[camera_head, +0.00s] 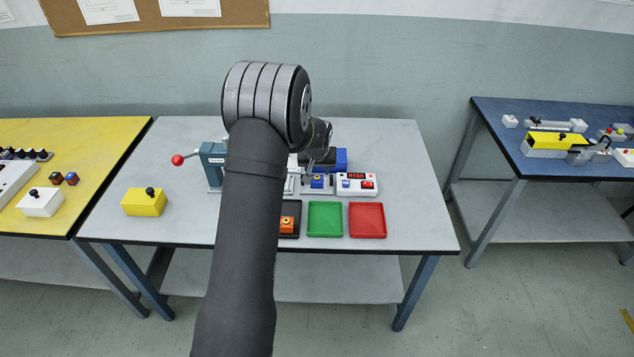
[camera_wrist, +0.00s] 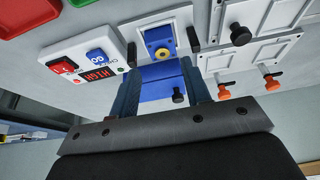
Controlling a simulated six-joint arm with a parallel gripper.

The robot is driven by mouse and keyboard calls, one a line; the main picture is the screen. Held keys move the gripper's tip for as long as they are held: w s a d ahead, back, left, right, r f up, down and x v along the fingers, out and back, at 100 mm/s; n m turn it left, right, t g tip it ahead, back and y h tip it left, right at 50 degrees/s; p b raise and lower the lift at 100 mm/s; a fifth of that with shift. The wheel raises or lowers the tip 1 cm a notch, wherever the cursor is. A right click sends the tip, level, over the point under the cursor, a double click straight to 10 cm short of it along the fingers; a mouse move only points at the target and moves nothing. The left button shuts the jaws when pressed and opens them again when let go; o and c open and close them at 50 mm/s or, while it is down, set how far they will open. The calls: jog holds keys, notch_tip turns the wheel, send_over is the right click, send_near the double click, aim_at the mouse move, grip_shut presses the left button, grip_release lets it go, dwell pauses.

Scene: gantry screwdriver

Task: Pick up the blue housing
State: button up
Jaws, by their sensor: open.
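A small blue housing (camera_head: 317,181) with a yellow round part on top sits in a pale fixture at the middle of the grey table. It also shows in the wrist view (camera_wrist: 160,40), upper middle. My gripper (camera_wrist: 158,68) is open and empty, its two fingers spread on either side of a larger blue block (camera_wrist: 161,84) with a black knob. This block sits close to the housing and appears in the head view (camera_head: 340,159), partly hidden behind my wrist. I cannot tell the fingertips' height. My arm hides part of the table in the head view.
A white control box (camera_head: 356,185) with a red display stands right of the fixture. Green (camera_head: 324,219) and red (camera_head: 367,220) trays lie in front, beside a dark tray holding an orange part (camera_head: 287,223). A teal press (camera_head: 213,160) and yellow block (camera_head: 144,202) stand left.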

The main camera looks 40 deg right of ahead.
aim_at(317, 177)
jog(key=shift+x, duration=3.55)
jog(key=shift+w+r, duration=0.15)
jog(key=shift+w, duration=0.05)
jog(key=shift+c, duration=0.4)
jog(key=shift+d, duration=0.1)
jog(key=c, duration=0.7)
